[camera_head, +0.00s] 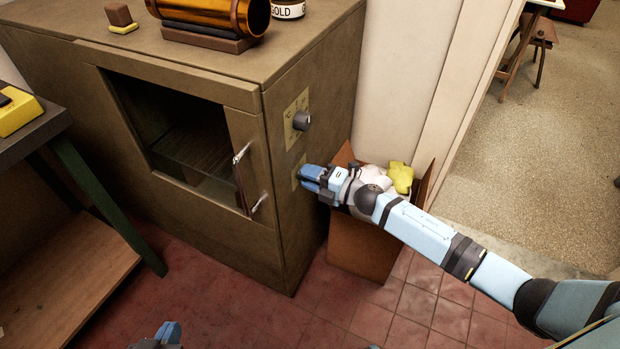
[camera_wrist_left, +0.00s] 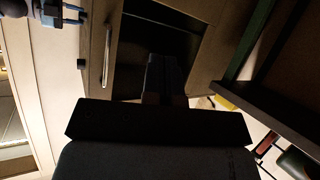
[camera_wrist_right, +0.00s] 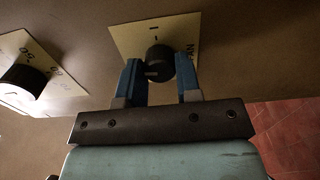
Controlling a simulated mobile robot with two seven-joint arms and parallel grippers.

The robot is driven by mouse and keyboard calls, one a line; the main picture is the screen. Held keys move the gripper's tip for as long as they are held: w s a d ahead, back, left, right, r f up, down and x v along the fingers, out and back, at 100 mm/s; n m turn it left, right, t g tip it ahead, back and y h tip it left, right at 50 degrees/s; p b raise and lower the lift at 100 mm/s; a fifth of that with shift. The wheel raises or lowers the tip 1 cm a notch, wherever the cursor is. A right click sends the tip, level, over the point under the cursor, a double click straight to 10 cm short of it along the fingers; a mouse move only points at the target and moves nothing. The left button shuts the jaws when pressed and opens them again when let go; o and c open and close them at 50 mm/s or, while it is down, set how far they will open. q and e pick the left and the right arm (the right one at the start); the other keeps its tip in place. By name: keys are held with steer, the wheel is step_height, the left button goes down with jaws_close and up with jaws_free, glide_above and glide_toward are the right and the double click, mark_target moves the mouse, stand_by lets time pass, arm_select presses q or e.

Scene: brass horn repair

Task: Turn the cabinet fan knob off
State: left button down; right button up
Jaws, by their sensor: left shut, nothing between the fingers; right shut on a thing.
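The cabinet fan knob (camera_wrist_right: 160,56) is a round black knob on a cream plate (camera_wrist_right: 126,38) marked "FAN", in the right wrist view. My right gripper (camera_wrist_right: 158,68) has its blue fingers on either side of this knob and is shut on it. A pale mark shows on the knob; its exact setting is hard to read. In the head view my right gripper (camera_head: 311,178) reaches the cabinet's side and hides the fan knob. The cabinet (camera_head: 210,240) is brown with a dark window. My left gripper (camera_head: 169,333) is low at the bottom edge, shut and empty, away from the cabinet.
A second black knob (camera_head: 301,121) on a numbered plate sits above the fan knob. A metal door handle (camera_head: 241,153) stands out on the cabinet front. A brown box (camera_head: 360,250) with white and yellow cloths is beside the cabinet. A green-legged bench (camera_head: 95,190) stands left.

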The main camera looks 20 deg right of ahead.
steer(key=shift+f+n+b, duration=0.1)
steer(key=shift+n+b, duration=0.2)
steer(key=shift+n, duration=0.5)
steer(key=o, duration=0.9)
steer(key=p+v, duration=0.1)
steer(key=v, duration=1.3)
steer(key=shift+r, duration=0.2)
